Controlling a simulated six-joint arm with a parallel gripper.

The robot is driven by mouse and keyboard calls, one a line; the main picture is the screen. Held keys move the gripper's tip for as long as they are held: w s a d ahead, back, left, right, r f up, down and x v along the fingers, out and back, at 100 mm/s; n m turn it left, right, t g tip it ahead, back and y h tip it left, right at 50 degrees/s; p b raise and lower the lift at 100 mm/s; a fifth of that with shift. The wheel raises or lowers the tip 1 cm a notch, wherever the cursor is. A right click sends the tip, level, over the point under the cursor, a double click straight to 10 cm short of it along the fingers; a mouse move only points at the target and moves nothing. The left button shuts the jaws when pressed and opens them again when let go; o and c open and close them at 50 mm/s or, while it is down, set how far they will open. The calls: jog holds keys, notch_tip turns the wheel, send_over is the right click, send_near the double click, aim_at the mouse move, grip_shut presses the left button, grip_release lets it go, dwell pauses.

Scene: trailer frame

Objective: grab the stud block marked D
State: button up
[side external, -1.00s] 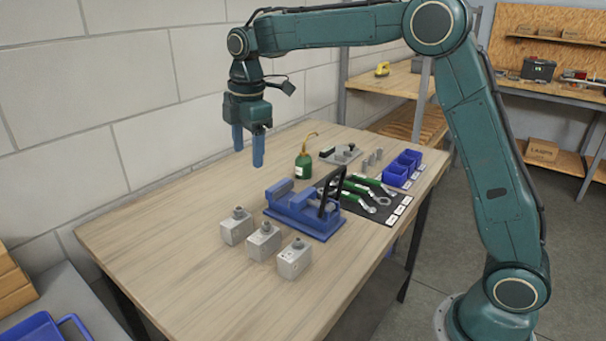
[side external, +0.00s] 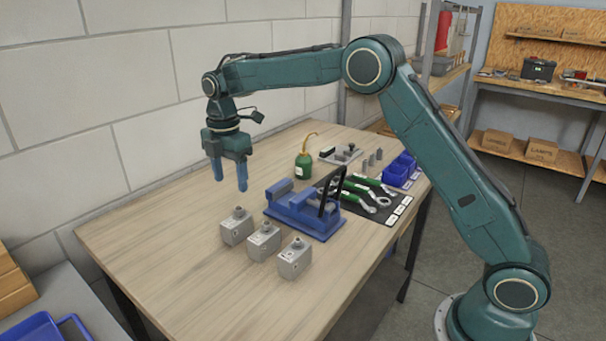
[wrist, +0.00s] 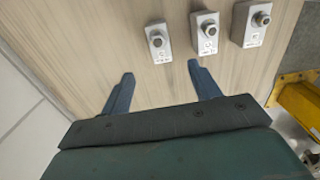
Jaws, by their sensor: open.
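Three grey stud blocks stand in a row on the wooden table: a rear one (side external: 237,229), a middle one (side external: 264,242) and a front one (side external: 294,260), each with a stud on top. In the wrist view they show as a left block (wrist: 158,44), a middle block (wrist: 205,38) and a right block (wrist: 253,30). Their markings are too small to read, so I cannot tell which is D. My gripper (side external: 231,186) has blue fingers, open and empty, above the table behind the blocks. In the wrist view its fingers (wrist: 160,82) are spread below the left and middle blocks.
A blue vise (side external: 305,217) stands just right of the blocks. Beyond are a green oil can (side external: 304,165), green-handled wrenches on a dark mat (side external: 390,215) and blue bins (side external: 400,168). The table's left front (side external: 170,240) is clear. A wall runs behind.

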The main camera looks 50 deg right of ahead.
aim_at(235, 212)
notch_tip(235, 212, down, 6)
jog(key=shift+f, duration=0.25)
jog(key=shift+f, duration=2.6)
jog(key=c, duration=1.3)
jog(key=shift+r, duration=0.1)
grip_shut()
jog(key=shift+r, duration=0.1)
notch_tip(235, 212, up, 20)
